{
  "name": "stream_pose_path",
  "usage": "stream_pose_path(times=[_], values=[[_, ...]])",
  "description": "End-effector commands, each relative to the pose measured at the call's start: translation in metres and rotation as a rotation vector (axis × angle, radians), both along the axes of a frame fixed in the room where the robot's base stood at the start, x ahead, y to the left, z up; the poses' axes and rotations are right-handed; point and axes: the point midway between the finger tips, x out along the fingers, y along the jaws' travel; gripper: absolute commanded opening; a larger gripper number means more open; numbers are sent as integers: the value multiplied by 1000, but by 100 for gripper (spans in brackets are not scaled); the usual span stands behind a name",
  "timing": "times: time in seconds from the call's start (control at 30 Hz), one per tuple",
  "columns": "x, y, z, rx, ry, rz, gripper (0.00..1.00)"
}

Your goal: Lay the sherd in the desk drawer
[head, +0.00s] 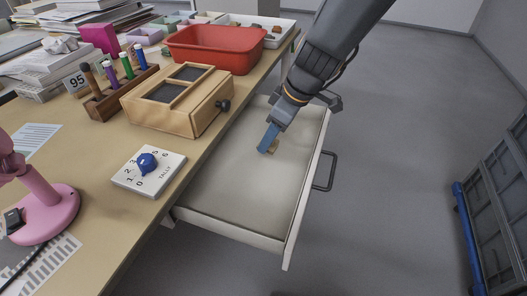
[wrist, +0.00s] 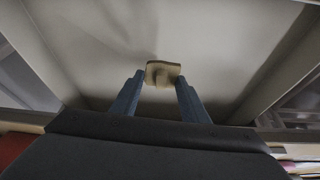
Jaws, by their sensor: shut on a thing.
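The desk drawer (head: 235,198) is pulled open beside the desk, with a pale bare floor and a dark handle on its front. My gripper (head: 270,143) reaches down into the drawer's far part, its blue fingers low over the drawer floor. It is shut on the sherd (head: 274,147), a small tan piece that is partly hidden by the fingers. In the wrist view the sherd (wrist: 163,73) sits at the two fingertips (wrist: 160,82), with the drawer floor (wrist: 215,50) behind it. I cannot tell whether the sherd touches the floor.
On the desk (head: 95,185), a wooden box (head: 178,108), a red basin (head: 216,48) and a tally dial (head: 148,171) stand near the drawer side. A pink lamp (head: 48,212) is at the left. The front half of the drawer is empty. A dark folded rack (head: 497,215) is at the right.

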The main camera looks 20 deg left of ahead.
Motion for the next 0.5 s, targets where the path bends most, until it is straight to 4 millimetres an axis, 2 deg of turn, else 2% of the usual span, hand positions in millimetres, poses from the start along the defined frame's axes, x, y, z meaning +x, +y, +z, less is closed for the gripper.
stream_pose_path(times=[0.03,0.17,0.4,0.5], values=[[0,0,-9,-2,1,0,19],[0,0,-18,0,1,1,19],[0,0,-49,0,1,0,19],[0,0,-54,0,-1,2,19]])
